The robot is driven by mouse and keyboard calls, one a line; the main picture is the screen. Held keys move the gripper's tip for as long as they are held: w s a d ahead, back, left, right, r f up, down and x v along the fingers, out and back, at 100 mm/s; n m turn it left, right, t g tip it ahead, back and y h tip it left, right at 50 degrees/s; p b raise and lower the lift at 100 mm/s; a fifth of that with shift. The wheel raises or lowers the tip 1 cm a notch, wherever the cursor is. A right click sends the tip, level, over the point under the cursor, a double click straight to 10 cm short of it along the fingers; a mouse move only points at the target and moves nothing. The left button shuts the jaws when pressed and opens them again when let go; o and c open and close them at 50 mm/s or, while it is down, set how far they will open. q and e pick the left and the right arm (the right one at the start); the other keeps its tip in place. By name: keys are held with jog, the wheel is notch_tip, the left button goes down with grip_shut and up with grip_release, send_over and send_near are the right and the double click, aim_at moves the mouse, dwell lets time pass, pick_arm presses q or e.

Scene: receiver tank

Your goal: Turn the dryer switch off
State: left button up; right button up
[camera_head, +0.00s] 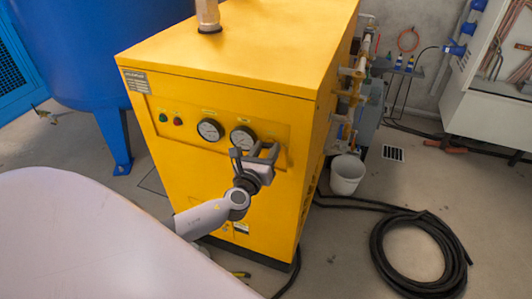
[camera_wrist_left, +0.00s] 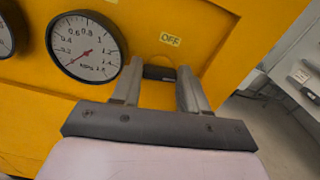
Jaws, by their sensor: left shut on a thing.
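The dryer (camera_head: 222,110) is a yellow cabinet with two round gauges (camera_head: 210,130), a green and a red button or lamp on its front panel. My left gripper (camera_head: 263,152) is at the right end of this panel, right of the gauges. In the left wrist view its two fingers (camera_wrist_left: 160,68) stand on either side of the dark dryer switch (camera_wrist_left: 159,73), shut on it. A small OFF label (camera_wrist_left: 171,40) is above the switch. The fingers hide part of the switch, and its exact angle is hard to tell. My right gripper is not in view.
A blue tank (camera_head: 95,45) stands left of the dryer. A white bucket (camera_head: 346,174) and a coiled black hose (camera_head: 420,255) are on the floor to the right. Pipes and valves (camera_head: 352,90) run along the dryer's right side. A white cabinet (camera_head: 485,110) is at the far right.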

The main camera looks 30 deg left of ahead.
pick_arm(q)
jog(key=n+b, duration=0.3)
jog(key=n, duration=0.1)
jog(key=shift+a+f+n, duration=0.1)
jog(key=shift+f+n, duration=0.05)
jog(key=shift+n, duration=0.15)
jog(key=n+b, duration=0.1)
jog(key=n, duration=0.2)
jog(key=shift+n+b, duration=0.4)
jog(key=n+b, duration=0.1)
jog(key=n, duration=0.1)
jog(key=shift+n, duration=0.3)
jog(key=n+b, duration=0.1)
jog(key=n, duration=0.1)
jog(key=shift+a+n, duration=0.1)
jog(key=shift+n, duration=1.7)
jog(key=o, duration=0.8)
jog(key=shift+s, duration=0.1)
